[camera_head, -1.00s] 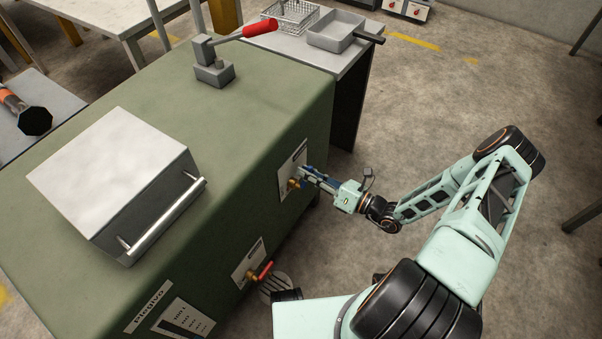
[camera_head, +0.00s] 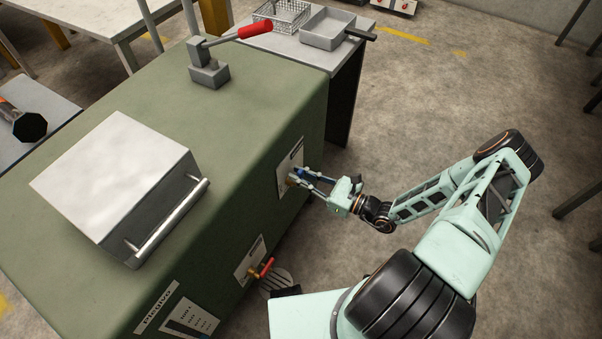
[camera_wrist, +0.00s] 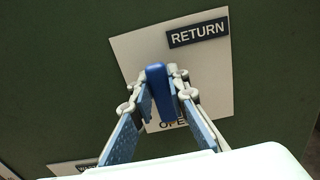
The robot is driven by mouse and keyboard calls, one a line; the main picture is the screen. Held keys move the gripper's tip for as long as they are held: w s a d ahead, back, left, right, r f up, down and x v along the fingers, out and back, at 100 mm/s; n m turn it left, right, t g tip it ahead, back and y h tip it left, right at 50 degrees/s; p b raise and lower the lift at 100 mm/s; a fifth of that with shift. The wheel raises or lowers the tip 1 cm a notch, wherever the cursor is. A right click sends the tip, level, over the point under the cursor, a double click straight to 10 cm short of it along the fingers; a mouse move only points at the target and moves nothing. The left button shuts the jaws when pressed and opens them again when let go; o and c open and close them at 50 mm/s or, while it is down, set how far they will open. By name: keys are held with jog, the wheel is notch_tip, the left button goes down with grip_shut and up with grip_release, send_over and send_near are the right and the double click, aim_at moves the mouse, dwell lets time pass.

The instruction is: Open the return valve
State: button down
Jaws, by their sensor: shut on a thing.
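The return valve's blue handle (camera_wrist: 156,78) stands out from a white plate (camera_wrist: 130,52) marked RETURN, with the word OPEN partly hidden at its lower edge. In the head view the valve's brass body (camera_head: 292,181) shows on the green cabinet's side. My gripper (camera_head: 304,178) reaches it from the right, and its two fingers (camera_wrist: 164,86) are closed on either side of the blue handle. The handle looks roughly upright in the wrist view. The valve body behind it is hidden there.
A second valve with a red handle (camera_head: 266,267) is lower on the same green cabinet (camera_head: 250,135). A grey box with a bar handle (camera_head: 118,180) and a red-gripped lever (camera_head: 254,30) are on top. Open floor (camera_head: 430,120) lies to the right.

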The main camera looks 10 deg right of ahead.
jog(key=shift+s+f, duration=0.1)
jog(key=shift+s, duration=0.05)
jog(key=c, duration=1.8)
grip_release()
jog(key=shift+c, duration=0.2)
jog(key=v, duration=1.2)
